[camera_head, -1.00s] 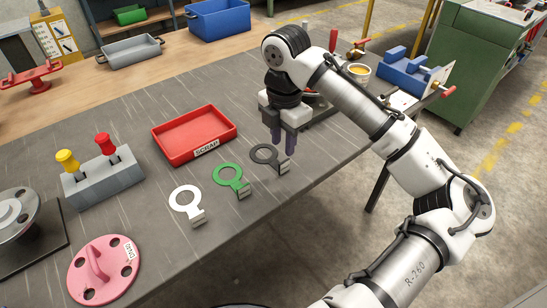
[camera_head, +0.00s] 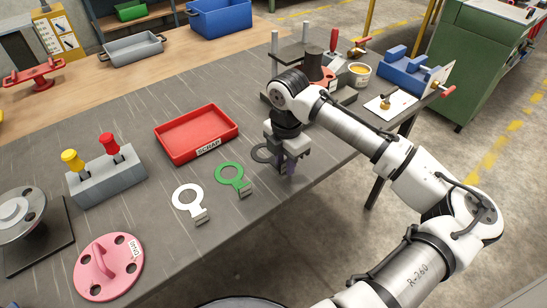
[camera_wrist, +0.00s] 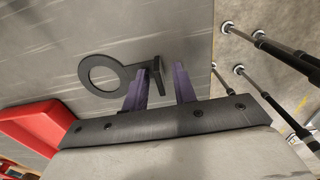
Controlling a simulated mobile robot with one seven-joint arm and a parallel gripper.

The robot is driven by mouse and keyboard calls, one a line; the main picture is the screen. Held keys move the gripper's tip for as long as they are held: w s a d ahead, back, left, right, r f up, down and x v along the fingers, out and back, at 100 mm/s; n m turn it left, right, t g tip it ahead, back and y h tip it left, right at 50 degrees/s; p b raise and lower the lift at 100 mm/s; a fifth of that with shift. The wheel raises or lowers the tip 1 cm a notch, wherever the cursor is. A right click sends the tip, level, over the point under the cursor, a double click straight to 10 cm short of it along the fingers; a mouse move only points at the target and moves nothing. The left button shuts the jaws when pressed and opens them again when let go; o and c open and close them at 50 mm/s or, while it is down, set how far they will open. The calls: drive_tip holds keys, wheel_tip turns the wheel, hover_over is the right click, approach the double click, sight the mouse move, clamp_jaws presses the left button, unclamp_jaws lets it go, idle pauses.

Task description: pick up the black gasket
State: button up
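The black gasket (camera_head: 264,154) is a flat dark ring with a tab, lying on the grey table near its front edge. In the wrist view the gasket (camera_wrist: 84,84) shows its whole ring, and its upright tab (camera_wrist: 156,76) stands by the left fingertip. My gripper (camera_head: 287,165) is low over the tab end and partly hides the gasket in the head view. In the wrist view my gripper's two purple fingers (camera_wrist: 160,80) are apart with a gap between them.
A green gasket (camera_head: 231,173) and a white gasket (camera_head: 187,197) lie to the left. A red scrap tray (camera_head: 196,135) stands behind them. A grey block with yellow and red handles (camera_head: 106,178) and a pink flange (camera_head: 108,268) are farther left.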

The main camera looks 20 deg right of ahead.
clamp_jaws()
drive_tip(key=shift+r, duration=0.1)
